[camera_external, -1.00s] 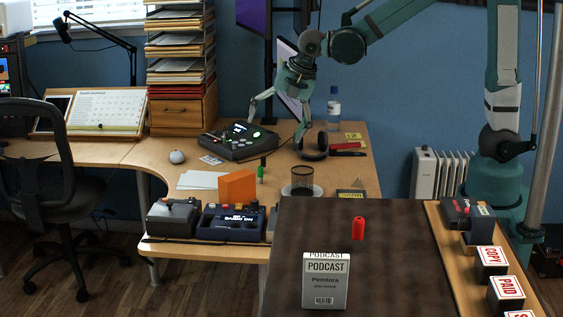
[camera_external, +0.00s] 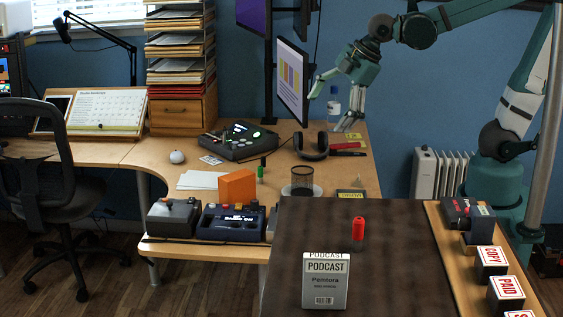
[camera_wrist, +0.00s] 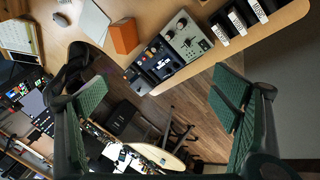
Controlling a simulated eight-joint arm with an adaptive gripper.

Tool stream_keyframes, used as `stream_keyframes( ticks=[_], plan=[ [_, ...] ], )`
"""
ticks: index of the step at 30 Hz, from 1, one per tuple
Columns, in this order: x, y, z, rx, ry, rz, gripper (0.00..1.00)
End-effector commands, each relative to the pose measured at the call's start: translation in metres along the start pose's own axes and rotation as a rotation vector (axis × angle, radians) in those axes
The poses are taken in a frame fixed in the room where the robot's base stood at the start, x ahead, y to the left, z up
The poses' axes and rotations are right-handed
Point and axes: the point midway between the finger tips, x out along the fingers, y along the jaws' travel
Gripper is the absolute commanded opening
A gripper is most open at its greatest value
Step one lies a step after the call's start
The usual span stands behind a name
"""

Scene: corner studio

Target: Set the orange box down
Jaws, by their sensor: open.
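The orange box (camera_external: 238,187) stands upright on the wooden desk (camera_external: 158,153), behind the dark blue control unit and apart from my gripper. It also shows in the wrist view (camera_wrist: 124,36), near the top. My gripper (camera_external: 331,106) is open and empty, raised above the back right part of the desk, to the right of the box and higher. In the wrist view its two green finger pads (camera_wrist: 160,110) are wide apart with nothing between them.
A dark blue control unit (camera_external: 232,224) stands in front of the box. A wire pen cup (camera_external: 302,181), a green bottle (camera_external: 261,171) and headphones (camera_external: 312,150) stand nearby. A monitor (camera_external: 291,82) is close left of my gripper. A brown table (camera_external: 400,260) holds a podcast box (camera_external: 325,281).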

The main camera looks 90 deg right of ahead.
Motion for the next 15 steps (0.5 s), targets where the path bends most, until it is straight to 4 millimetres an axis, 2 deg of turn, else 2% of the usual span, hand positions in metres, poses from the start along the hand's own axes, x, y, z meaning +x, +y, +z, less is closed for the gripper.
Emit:
stream_keyframes(
  ticks=[6,15],
  plan=[
    [-0.021,-0.028,0.015,0.2,0.035,-0.001,0.88],
    [-0.043,-0.066,0.035,0.481,0.082,-0.015,0.88]
  ],
)
